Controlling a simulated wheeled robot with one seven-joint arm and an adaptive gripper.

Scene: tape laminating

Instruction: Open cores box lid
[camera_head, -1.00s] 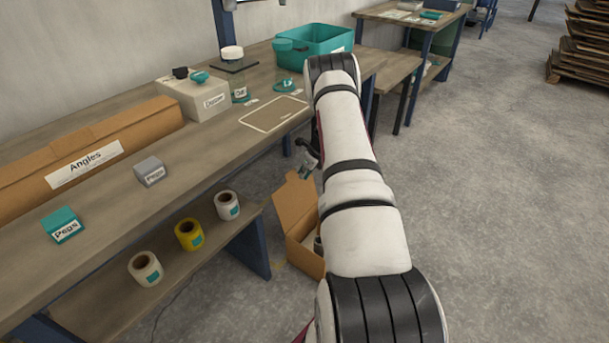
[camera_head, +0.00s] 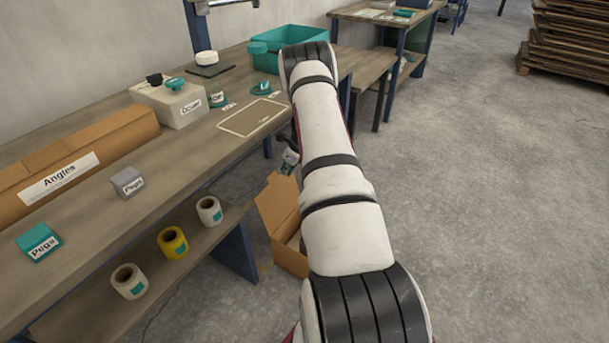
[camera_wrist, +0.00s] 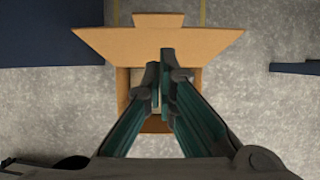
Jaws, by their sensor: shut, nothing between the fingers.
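The cores box is a brown cardboard box (camera_head: 291,259) on the floor beside the workbench. Its lid flap (camera_head: 275,207) stands up and open on the bench side. In the wrist view the lid (camera_wrist: 115,42), with a tab at its far edge, is folded back beyond the box (camera_wrist: 124,90). My gripper (camera_wrist: 159,78) is shut and empty above the box, its fingers covering part of the opening. In the head view my gripper (camera_head: 289,160) shows small, left of my arm and above the box. The box's contents are mostly hidden.
The workbench (camera_head: 85,205) carries an Angles box (camera_head: 65,170), Pegs boxes (camera_head: 40,243) and a teal bin (camera_head: 290,50). Tape rolls (camera_head: 172,243) stand on its lower shelf, and its blue leg (camera_head: 233,255) is near the box.

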